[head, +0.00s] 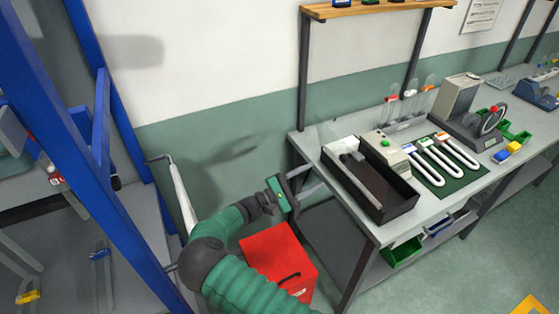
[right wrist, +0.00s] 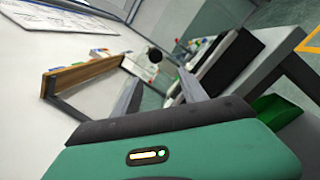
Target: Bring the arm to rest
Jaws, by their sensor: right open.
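My right gripper (head: 312,179) is at the end of a green arm in the head view, beside the left end of the workbench (head: 340,213). Its two grey fingers are apart and point toward the bench's end, with nothing between them. In the right wrist view the open fingers (right wrist: 158,85) also show empty, with the wall and bench beyond. My left gripper is in neither view.
A dark open tray (head: 385,213) stands at the bench's near left corner. A red box (head: 270,262) is on the floor below my arm. A blue-framed rack (head: 125,200) stands at left. A wooden shelf (head: 375,8) hangs above the bench. Floor at lower right is clear.

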